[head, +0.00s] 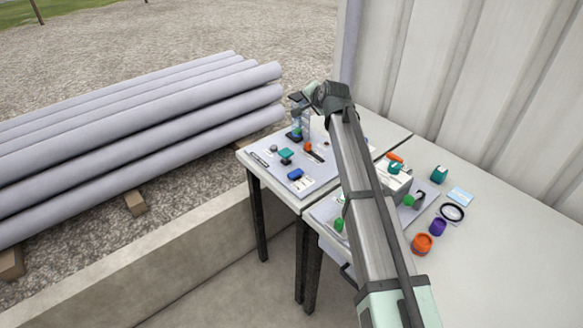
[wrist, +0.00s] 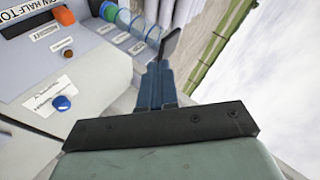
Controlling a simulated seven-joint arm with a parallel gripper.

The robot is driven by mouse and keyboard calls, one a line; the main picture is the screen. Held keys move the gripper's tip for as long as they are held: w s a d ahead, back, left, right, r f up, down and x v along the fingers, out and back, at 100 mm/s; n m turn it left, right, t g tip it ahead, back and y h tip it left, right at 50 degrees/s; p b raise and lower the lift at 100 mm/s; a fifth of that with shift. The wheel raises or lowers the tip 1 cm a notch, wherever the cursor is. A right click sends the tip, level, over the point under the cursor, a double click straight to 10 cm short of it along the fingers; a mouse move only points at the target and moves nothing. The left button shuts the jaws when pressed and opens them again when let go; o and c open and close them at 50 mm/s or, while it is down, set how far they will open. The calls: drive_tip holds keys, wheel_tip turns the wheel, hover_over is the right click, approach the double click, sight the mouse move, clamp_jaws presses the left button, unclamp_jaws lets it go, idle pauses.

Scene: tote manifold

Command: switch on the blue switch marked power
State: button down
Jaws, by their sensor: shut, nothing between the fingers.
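My gripper (wrist: 162,80) is shut and empty in the wrist view, its dark blue-grey fingers together. In the head view my gripper (head: 297,103) is above the back of the left table's panel. A round blue knob (wrist: 62,103) sits beside a small white label on a pale surface, to the left of my fingers and apart from them. A blue block-like part (head: 295,174) lies near the front of the panel in the head view. The label text is too small to read, so I cannot tell which blue part is marked power.
A grey panel (head: 262,157) carries a green part (head: 286,155) and an orange part (head: 308,147). Coloured rings (wrist: 124,19) and an orange block (wrist: 64,16) show in the wrist view. My arm hides part of the right table (head: 500,245). Grey pipes (head: 130,125) lie left.

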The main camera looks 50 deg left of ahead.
drive_tip(key=s+d+f+g+h, duration=0.1)
drive_tip(key=s+f+g+h, duration=0.25)
drive_tip(key=s+h, duration=0.2)
drive_tip(key=m+g+h, duration=0.1)
drive_tip(key=m+h, duration=0.1)
drive_tip(key=h, duration=0.4)
hover_over(291, 174)
drive_tip(key=shift+w+d+y, duration=0.1)
drive_tip(key=shift+w+y, duration=0.05)
drive_tip(key=shift+y, duration=0.1)
drive_tip(key=shift+f, duration=0.1)
wheel_tip(291, 174, down, 14)
drive_tip(key=shift+r, duration=0.1)
idle(0.4)
